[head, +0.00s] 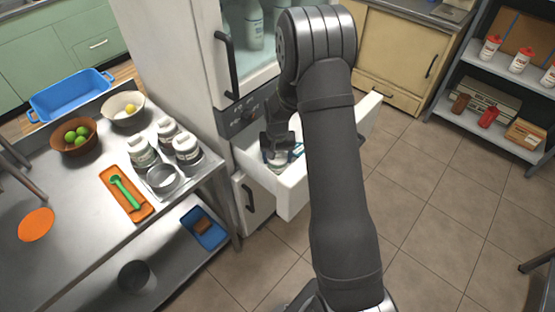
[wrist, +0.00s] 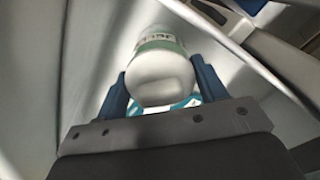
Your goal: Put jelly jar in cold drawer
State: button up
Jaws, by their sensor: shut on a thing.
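The cold drawer (head: 292,193) is pulled out from the white fridge cabinet, below its glass door. My gripper (head: 276,150) is down inside the drawer, pointing in from above. In the head view the jar (head: 279,160) shows only in part at the fingers, within the drawer walls. I cannot tell whether it touches the drawer floor. My arm hides the drawer's right part.
The fridge door handle (head: 228,65) stands close to my arm. Tiled floor is clear to the right.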

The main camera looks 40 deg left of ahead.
jog(key=shift+f, duration=0.95)
jog(key=shift+f, duration=0.15)
jog(key=o, duration=1.7)
jog(key=shift+c, duration=0.2)
notch_tip(320, 180, up, 12)
jog(key=shift+r, duration=0.2)
jog(key=shift+f, duration=0.1)
